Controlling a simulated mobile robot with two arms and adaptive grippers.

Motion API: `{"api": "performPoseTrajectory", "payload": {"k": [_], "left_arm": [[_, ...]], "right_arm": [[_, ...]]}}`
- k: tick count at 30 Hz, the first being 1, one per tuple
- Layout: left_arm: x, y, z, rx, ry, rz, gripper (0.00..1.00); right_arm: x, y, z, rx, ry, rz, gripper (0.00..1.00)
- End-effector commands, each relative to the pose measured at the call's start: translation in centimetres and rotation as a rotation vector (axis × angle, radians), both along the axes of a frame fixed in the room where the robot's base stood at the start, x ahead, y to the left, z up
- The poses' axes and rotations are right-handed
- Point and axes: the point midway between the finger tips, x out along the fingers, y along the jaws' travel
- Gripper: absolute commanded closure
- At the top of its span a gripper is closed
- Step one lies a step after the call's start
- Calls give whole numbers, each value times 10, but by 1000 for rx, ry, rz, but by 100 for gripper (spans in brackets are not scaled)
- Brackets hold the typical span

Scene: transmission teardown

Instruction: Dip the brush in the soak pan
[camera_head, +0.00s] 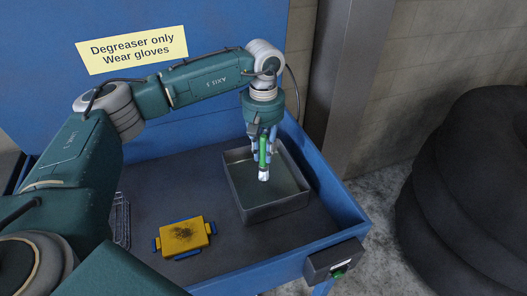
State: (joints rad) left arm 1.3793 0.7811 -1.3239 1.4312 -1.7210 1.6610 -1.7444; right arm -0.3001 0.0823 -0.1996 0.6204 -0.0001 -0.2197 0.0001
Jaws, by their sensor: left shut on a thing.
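The brush has a green handle (263,150) and a pale lower end (264,175) pointing down. My left gripper (265,146) is shut on the brush and holds it upright over the soak pan. The soak pan is a grey rectangular tray (281,212) with greenish liquid inside, at the right of the blue wash basin. The brush's lower end shows in front of the liquid; I cannot tell whether it touches the surface. My right gripper is not in view.
A yellow part with blue tabs and a dark stain (183,236) lies on the basin floor left of the pan. A wire basket (121,220) is partly hidden by my left arm. The blue basin rim (330,186) borders the pan's right side. Black tyres (465,180) stand outside.

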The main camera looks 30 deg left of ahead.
Motion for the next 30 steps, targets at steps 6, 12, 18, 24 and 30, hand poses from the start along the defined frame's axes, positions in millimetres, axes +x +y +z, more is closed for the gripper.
{"api": "performPoseTrajectory", "payload": {"k": [6,12,18,24,30], "left_arm": [[0,0,1,0,0,0,100],[0,0,13,-1,-1,0,100],[0,0,29,0,0,-1,100],[0,0,45,-1,-1,-1,100],[0,0,61,0,0,-1,100]], "right_arm": [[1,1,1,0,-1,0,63],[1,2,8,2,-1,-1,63],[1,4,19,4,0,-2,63],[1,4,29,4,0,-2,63],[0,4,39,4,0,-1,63]]}}
